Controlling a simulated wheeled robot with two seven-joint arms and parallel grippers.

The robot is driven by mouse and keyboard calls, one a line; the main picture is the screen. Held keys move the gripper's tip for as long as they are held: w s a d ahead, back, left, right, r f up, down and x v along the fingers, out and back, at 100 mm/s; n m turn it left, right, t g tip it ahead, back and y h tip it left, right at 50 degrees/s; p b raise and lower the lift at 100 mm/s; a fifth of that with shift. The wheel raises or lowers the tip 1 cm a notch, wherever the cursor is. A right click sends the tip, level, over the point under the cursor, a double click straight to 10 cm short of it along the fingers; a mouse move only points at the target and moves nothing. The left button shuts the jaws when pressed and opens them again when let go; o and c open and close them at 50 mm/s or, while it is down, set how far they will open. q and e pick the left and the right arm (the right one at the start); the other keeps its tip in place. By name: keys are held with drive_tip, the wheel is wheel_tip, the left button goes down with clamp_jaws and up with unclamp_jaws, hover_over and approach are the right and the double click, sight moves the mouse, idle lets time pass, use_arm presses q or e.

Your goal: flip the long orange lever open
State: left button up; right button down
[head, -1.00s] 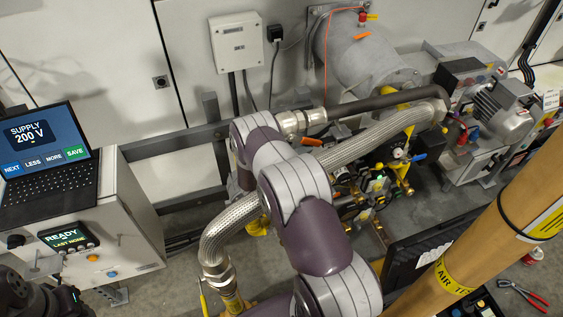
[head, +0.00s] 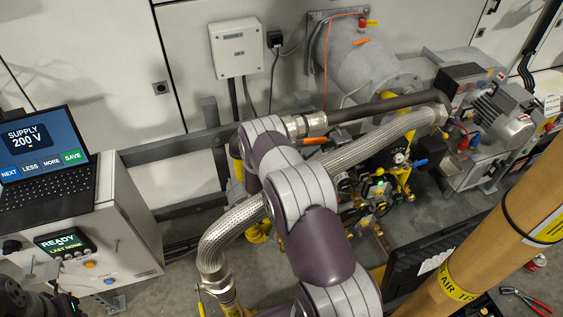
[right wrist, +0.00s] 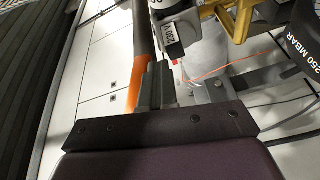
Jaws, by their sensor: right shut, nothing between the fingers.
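A short orange lever (head: 314,141) shows in the head view beside the dark pipe, just right of my right arm's upper bend. In the right wrist view an orange lever (right wrist: 136,80) runs beside my right gripper (right wrist: 157,84), close along its left side. Whether they touch is not clear. The right fingers are shut with nothing between them. In the head view my own arm hides the right gripper. A dark part of my left arm shows at the bottom left corner; its finger state cannot be made out.
A braided hose (head: 340,152) curves behind my right arm. A laptop (head: 45,150) stands on a cabinet at left. A wooden-coloured post (head: 490,250) stands at right, with red-handled pliers (head: 525,301) near it.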

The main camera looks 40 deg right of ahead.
drive_tip(key=a, duration=0.7)
drive_tip(key=shift+s+a+f+b, duration=0.15)
drive_tip(key=shift+s+a+b, duration=0.05)
drive_tip(key=shift+s+b, duration=0.15)
idle(0.4)
